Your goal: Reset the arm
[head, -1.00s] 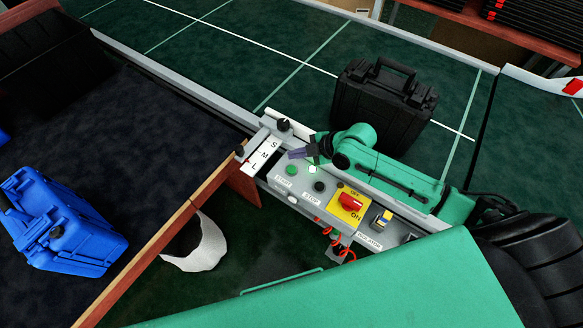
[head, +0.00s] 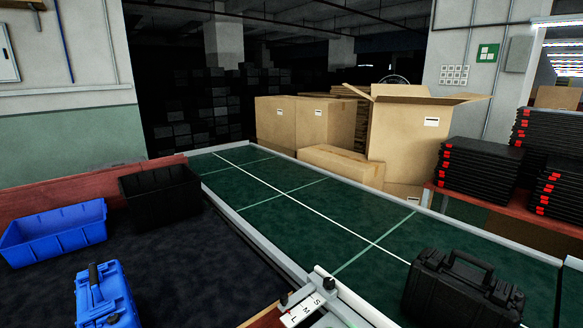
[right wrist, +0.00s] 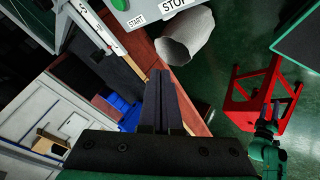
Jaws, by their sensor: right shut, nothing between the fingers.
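My right gripper (right wrist: 161,76) shows in the right wrist view, its two dark fingers together with nothing between them. It points toward the wooden table edge and the white bin, apart from both as far as I can tell. The control panel (right wrist: 150,8) with START and STOP labels is at the top of that view. Neither gripper shows in the head view.
A black case (head: 462,286) stands on the green conveyor (head: 300,205). A blue case (head: 105,297), a blue crate (head: 55,234) and a black crate (head: 160,194) are on the dark table. A white bin (right wrist: 186,36) and red stand (right wrist: 254,92) are on the floor.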

